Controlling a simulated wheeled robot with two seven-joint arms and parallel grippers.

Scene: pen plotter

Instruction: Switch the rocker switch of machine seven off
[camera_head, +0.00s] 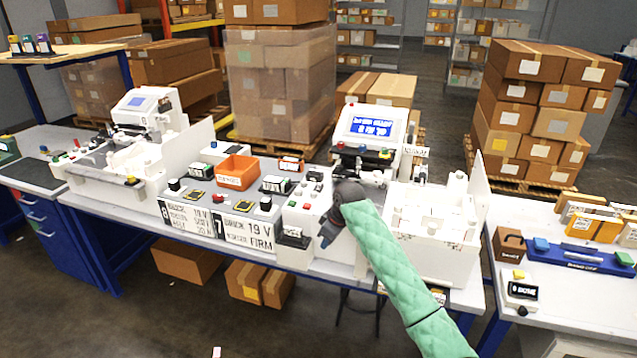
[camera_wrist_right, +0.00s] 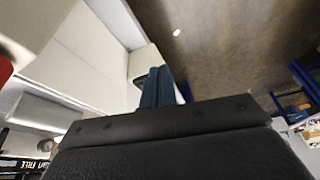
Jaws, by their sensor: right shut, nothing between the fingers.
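A placard with a large 7 (camera_head: 217,227) is on the front of the bench, left of a white control box (camera_head: 310,195) with several buttons. The white machine with a lit blue screen (camera_head: 371,127) stands behind this box. My right gripper (camera_head: 326,240) is shut and empty, pointing down at the right front of the control box. In the right wrist view its blue fingers (camera_wrist_right: 160,88) are together beside a pale housing (camera_wrist_right: 115,65) with a dark part by the fingertips. I cannot tell whether that part is the rocker switch, or whether they touch. My left gripper is out of view.
A placard with an 8 (camera_head: 166,212) and a second white machine (camera_head: 138,103) are to the left. An orange bin (camera_head: 237,172) sits on the bench. A white open-topped tray (camera_head: 440,222) stands right of my arm. The floor in front is mostly clear.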

